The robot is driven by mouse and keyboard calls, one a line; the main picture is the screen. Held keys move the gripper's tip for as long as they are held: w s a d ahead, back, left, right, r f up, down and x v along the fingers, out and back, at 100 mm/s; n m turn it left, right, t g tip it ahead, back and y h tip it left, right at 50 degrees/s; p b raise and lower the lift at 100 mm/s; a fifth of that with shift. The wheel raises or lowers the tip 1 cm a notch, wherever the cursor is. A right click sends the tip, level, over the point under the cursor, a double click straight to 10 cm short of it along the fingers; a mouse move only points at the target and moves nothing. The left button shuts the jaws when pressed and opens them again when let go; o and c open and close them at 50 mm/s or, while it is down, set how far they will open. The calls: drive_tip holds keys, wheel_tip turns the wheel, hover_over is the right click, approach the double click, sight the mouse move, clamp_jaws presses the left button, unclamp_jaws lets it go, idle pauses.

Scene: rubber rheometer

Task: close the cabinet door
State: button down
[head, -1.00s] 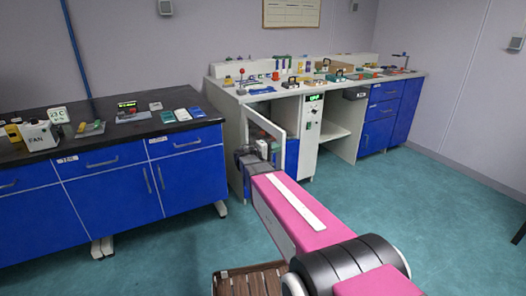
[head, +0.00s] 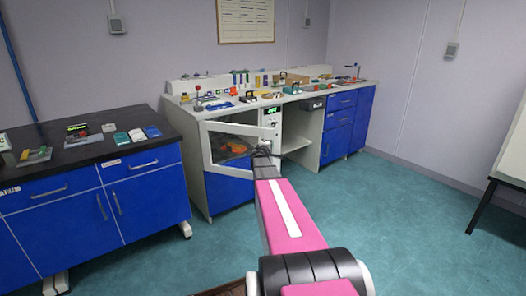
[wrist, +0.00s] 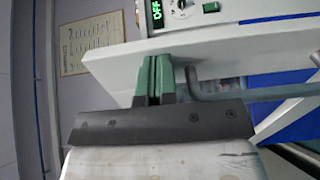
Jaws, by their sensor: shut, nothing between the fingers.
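The cabinet door (head: 207,147) is a white-framed door with a window, on the left part of the white bench unit in the head view. It stands ajar, its right side swung out from the cabinet front. Orange items show through its window. My gripper (head: 263,150) is at the door's right side. In the wrist view, my gripper's green fingers (wrist: 153,78) are shut together and empty, against or very near the white door frame (wrist: 220,42). A grey bar handle (wrist: 235,95) is just right of the fingers. Exact contact is hard to tell.
A control panel with a green display (head: 271,111) is right of the door. Below the cabinet's window is a blue front (head: 228,193). A black-topped blue bench (head: 130,190) stands at left, and a table (head: 508,165) at far right. The floor (head: 400,220) between is clear.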

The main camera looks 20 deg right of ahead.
drive_tip(key=w+a+x, duration=0.1)
drive_tip(key=x, duration=0.9)
drive_tip(key=w+a+x, duration=0.1)
drive_tip(key=a+x, duration=0.1)
drive_tip(key=x, duration=0.8)
drive_tip(key=w+d, duration=0.2)
drive_tip(key=w, duration=1.6)
drive_tip(key=shift+d+t+y, duration=0.25)
drive_tip(key=shift+t+y, duration=0.05)
